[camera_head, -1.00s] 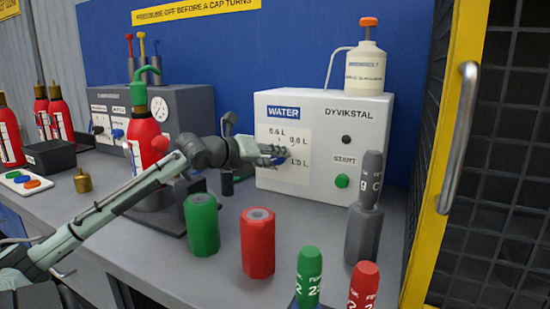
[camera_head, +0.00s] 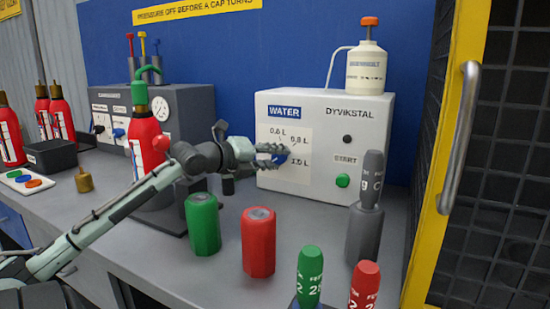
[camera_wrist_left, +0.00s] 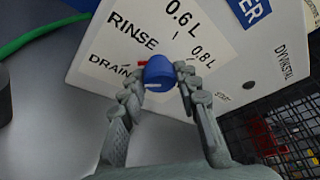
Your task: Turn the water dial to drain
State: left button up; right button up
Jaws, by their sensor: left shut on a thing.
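The blue water dial (camera_head: 282,159) is on the front of the white WATER box (camera_head: 330,190). My left gripper (camera_head: 274,155) is at the dial, its fingers partly covering it in the head view. In the left wrist view the dial (camera_wrist_left: 159,70) sits between the two fingers of my left gripper (camera_wrist_left: 158,82), which are shut on it. A small red mark (camera_wrist_left: 142,63) shows at the dial's left edge, near the DRAIN label (camera_wrist_left: 108,67) and below RINSE (camera_wrist_left: 131,36). A finger partly covers the area by DRAIN. My right gripper is not in view.
A green start button (camera_head: 343,181) and a dark knob are right of the dial. Green (camera_head: 203,224) and red (camera_head: 258,242) cylinders stand on the bench in front. A grey bottle (camera_head: 365,225) stands at the right. A red extinguisher (camera_head: 147,145) stands behind my left arm.

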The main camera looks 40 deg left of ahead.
pick_arm(q)
jog(key=o, duration=1.2)
jog(key=shift+c, duration=0.2)
